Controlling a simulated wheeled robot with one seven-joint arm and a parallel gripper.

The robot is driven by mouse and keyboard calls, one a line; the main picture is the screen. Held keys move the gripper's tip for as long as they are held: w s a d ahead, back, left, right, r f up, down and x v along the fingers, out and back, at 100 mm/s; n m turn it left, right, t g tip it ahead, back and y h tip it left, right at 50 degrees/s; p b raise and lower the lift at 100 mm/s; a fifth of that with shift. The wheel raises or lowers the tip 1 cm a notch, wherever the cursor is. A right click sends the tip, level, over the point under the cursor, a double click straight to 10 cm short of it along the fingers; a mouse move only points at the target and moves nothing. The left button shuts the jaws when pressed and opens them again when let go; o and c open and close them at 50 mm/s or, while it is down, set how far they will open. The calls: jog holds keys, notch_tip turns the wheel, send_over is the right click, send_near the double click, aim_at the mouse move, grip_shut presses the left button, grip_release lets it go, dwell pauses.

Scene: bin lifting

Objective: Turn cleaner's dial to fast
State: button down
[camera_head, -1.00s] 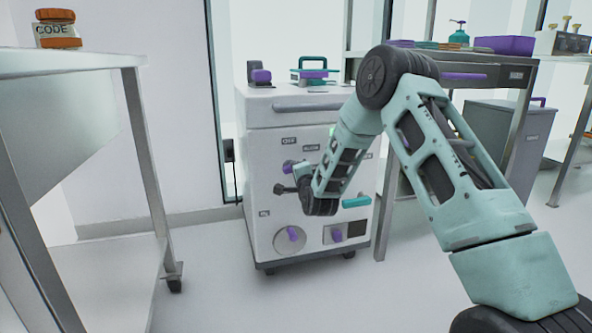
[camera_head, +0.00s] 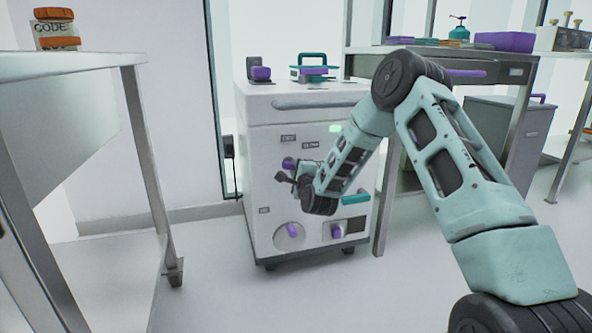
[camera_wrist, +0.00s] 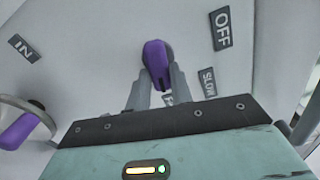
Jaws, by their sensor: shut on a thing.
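The cleaner (camera_head: 262,210) is a white wheeled cabinet in the middle of the head view. Its purple dial (camera_head: 288,163) sits on the front face, below the OFF (camera_head: 288,138) and SLOW (camera_head: 311,145) labels. In the wrist view my gripper (camera_wrist: 160,85) has its two grey fingers on either side of the purple dial (camera_wrist: 155,60), shut on it. OFF (camera_wrist: 221,28) and SLOW (camera_wrist: 207,82) stand to the right of the dial there. A label between the fingers is mostly hidden, so I cannot read it. In the head view my wrist hides part of the front.
A purple knob on a round plate (camera_head: 290,236), a second lower purple knob (camera_head: 337,231) and a teal handle (camera_head: 356,198) are on the front. A green light (camera_head: 335,128) shows above my arm. Tables stand left (camera_head: 75,62) and right (camera_head: 440,54).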

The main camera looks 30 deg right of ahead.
jog(key=shift+f, duration=0.1)
jog(key=c, duration=1.2)
grip_release()
jog(key=shift+c, duration=0.2)
jog(key=p+v, duration=0.5)
jog(key=v, duration=1.2)
jog(key=shift+s+p, duration=0.25)
jog(key=shift+p, duration=0.1)
jog(key=shift+a, duration=0.1)
